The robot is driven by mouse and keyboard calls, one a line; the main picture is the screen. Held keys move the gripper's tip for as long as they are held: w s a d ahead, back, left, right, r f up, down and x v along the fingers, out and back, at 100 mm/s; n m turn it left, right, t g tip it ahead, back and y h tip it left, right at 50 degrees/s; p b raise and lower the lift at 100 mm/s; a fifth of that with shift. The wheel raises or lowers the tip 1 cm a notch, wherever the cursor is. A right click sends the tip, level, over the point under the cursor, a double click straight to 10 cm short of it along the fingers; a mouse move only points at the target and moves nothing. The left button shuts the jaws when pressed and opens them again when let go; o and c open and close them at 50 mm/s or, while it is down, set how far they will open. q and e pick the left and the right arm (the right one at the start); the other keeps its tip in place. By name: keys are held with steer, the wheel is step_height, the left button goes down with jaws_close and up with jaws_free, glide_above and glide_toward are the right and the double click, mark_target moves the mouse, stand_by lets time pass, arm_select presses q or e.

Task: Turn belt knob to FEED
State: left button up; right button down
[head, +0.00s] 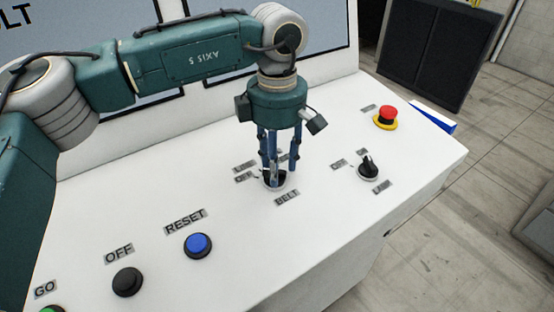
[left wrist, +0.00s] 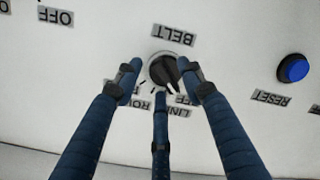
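The belt knob (left wrist: 161,71) is a black rotary knob in a pale ring, beside the BELT label (left wrist: 174,35) on the white panel. In the left wrist view its handle slants toward the lower right. In the head view the knob (head: 274,181) is mostly hidden behind the fingers. My left gripper (head: 270,172) points down over it with its three blue fingers spread. In the left wrist view the fingertips of the gripper (left wrist: 162,78) stand around the knob, with a gap to the handle; contact with the ring cannot be told. The position labels are partly covered by the fingers. My right gripper is not in view.
A second black knob (head: 368,168) and a red emergency button (head: 386,117) are to the right. A blue RESET button (head: 198,245), a black OFF button (head: 127,282) and a green GO button (head: 52,309) are at lower left. A screen stands behind.

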arm_select(q)
steer(key=shift+f, duration=0.1)
steer(key=c, duration=0.3)
jaws_close()
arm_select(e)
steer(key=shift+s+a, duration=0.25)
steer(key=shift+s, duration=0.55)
